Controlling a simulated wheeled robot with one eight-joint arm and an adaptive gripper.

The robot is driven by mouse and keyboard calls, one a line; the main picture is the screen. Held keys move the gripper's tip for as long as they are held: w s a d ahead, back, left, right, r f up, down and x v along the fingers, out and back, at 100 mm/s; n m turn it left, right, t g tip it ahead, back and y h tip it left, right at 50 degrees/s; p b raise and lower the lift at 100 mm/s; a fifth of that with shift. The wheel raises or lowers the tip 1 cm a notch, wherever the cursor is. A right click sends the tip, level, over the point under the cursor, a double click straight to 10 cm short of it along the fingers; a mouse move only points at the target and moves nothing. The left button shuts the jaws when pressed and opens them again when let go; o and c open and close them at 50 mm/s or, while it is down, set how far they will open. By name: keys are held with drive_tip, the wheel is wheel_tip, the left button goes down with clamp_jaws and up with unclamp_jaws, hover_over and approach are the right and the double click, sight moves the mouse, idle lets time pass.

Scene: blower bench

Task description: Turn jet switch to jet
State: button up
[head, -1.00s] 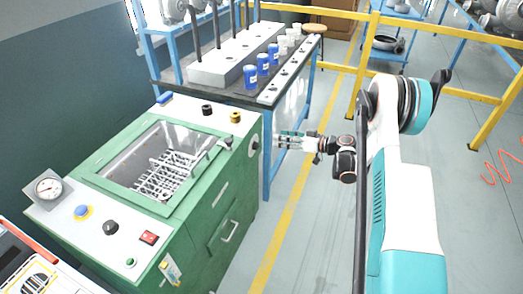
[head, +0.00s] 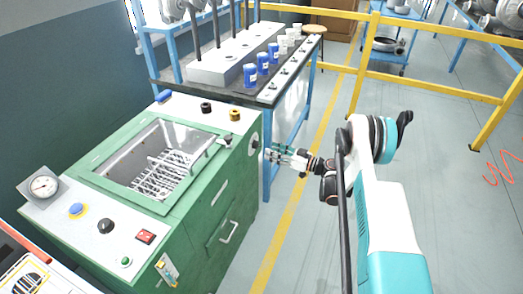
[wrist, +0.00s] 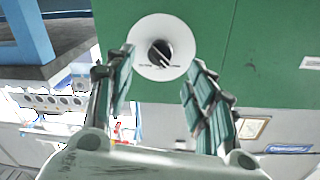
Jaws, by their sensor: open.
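The switch, a dark round knob (wrist: 160,53) on a white disc, sits on the green side of the blower cabinet (head: 225,205). In the wrist view its light pointer line lies at a slant, and small marks beside it are too small to read. In the head view the switch's white disc (head: 254,144) shows at the cabinet's right side. My gripper (head: 270,153) is open and empty in front of it. In the wrist view, the two fingers of my gripper (wrist: 160,72) stand on either side of the knob, apparently short of it.
A blue-framed bench (head: 165,75) with blue and white cups stands just behind the cabinet. Yellow railings (head: 430,75) run behind my arm. The cabinet top carries a gauge (head: 44,187), several knobs and a glass lid.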

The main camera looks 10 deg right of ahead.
sight(260, 146)
drive_tip(key=shift+b+x, duration=0.75)
drive_tip(key=shift+x, duration=2.35)
drive_tip(key=c, duration=1.1)
